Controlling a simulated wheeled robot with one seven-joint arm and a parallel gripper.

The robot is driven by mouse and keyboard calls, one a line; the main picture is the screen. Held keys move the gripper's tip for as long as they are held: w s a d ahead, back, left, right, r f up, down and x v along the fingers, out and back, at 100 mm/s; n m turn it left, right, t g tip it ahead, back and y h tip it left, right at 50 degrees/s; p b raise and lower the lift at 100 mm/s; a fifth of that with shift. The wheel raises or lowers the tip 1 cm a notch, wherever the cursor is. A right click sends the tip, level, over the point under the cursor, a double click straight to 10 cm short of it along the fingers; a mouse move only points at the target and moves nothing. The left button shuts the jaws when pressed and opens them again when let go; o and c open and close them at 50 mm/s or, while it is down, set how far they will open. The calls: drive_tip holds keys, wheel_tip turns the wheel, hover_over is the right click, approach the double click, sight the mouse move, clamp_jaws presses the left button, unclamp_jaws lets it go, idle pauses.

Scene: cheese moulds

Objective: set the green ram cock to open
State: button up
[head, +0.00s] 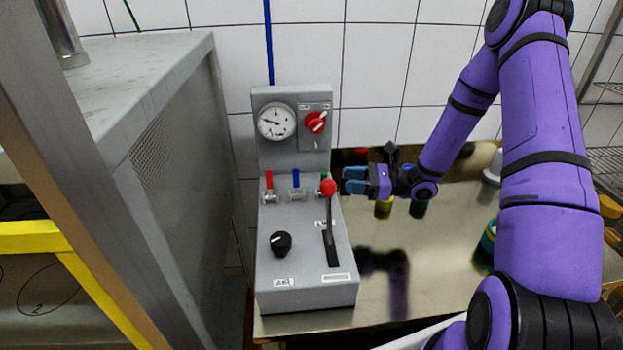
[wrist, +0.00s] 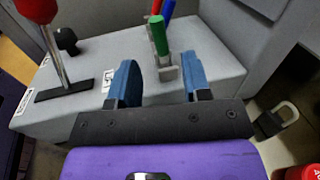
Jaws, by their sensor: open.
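The green ram cock (wrist: 158,36) has a green lever that stands up from a small grey valve body on the grey control panel (head: 296,285). In the head view only a bit of green (head: 323,176) shows, mostly hidden behind the red-knobbed lever. My gripper (head: 348,180) is at the right side of the panel, level with the row of cocks. In the wrist view my gripper (wrist: 160,76) is open, with one blue finger on each side of the green cock's line. The fingers appear apart from the lever, and nothing is held.
A red cock (head: 269,182) and a blue cock (head: 296,180) stand left of the green one. The red-knobbed lever (head: 328,215) rises close in front. A black knob (head: 281,243), gauge (head: 276,121) and red rotary switch (head: 316,122) are on the panel. A padlock (wrist: 277,120) lies nearby.

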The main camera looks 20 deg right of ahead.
drive_tip(key=x, duration=0.9)
drive_tip(key=shift+a, duration=0.25)
drive_tip(key=shift+c, duration=0.3)
clamp_jaws()
